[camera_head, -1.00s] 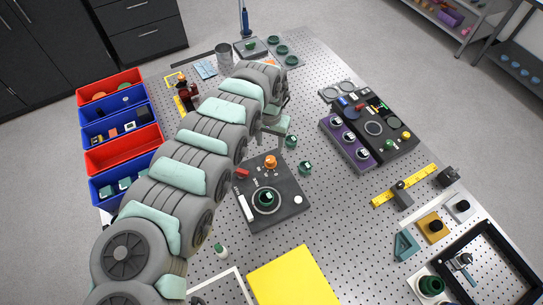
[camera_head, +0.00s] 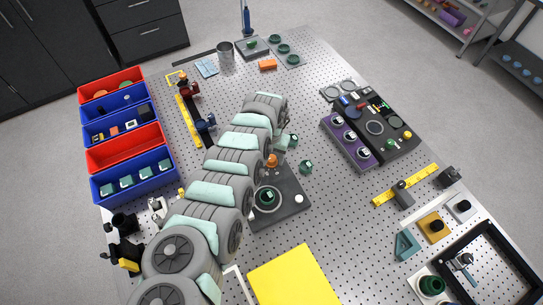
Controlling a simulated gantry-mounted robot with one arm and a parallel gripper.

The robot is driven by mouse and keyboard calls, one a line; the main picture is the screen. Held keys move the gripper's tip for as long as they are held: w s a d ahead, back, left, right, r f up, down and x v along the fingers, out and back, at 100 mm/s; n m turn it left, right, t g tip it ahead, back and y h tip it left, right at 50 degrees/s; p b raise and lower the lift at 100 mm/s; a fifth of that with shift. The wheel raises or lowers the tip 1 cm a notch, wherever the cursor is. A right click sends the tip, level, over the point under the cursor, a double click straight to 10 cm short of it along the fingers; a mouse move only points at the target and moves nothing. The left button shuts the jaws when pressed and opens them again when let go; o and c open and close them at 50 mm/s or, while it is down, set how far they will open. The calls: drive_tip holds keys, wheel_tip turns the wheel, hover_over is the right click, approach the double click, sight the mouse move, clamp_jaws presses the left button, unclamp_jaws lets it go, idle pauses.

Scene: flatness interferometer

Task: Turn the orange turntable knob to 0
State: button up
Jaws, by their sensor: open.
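The orange turntable knob (camera_head: 271,160) stands at the back of a dark grey turntable box (camera_head: 285,211) in the middle of the table. Its left side is close to my arm in the picture, and its pointer and scale are too small to read. A dark green round part (camera_head: 267,197) sits on the turntable disc in front of the knob. My gripper (camera_head: 281,143) is at the end of my arm, just behind and above the knob in the picture. It is mostly hidden by my wrist, and nothing shows held in it. I cannot tell whether it touches the knob.
A white button (camera_head: 299,198) is at the box's right corner. A purple-fronted panel (camera_head: 346,141) is to the right, a yellow sheet (camera_head: 294,277) in front. Red and blue bins (camera_head: 130,185) line the left edge.

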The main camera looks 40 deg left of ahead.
drive_tip(key=shift+c, duration=0.3)
clamp_jaws()
